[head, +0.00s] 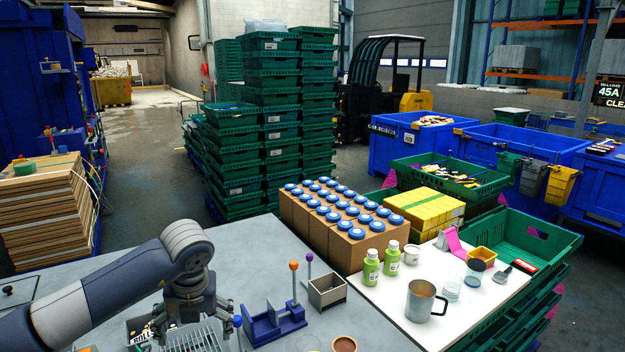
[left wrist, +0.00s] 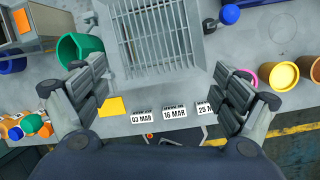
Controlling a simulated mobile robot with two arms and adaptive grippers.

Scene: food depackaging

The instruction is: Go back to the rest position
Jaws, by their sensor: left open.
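My left gripper (head: 190,310) hangs over the grey table (head: 250,235) at the lower left of the head view, its arm coming in from the left. In the left wrist view its two fingers (left wrist: 163,98) are spread wide with nothing between them. A grey slatted metal grate (left wrist: 155,40) lies below and beyond the fingers; it also shows partly under the gripper in the head view (head: 195,338). Date cards, among them one reading 16 MAR (left wrist: 174,112), lie between and below the fingertips. My right gripper is not in view.
A blue stand (head: 275,325) and a small open grey box (head: 327,292) stand right of the gripper. Blue-lidded jars in cartons (head: 345,210), green bottles (head: 371,268) and a metal mug (head: 422,300) are further right. The table behind the gripper is clear.

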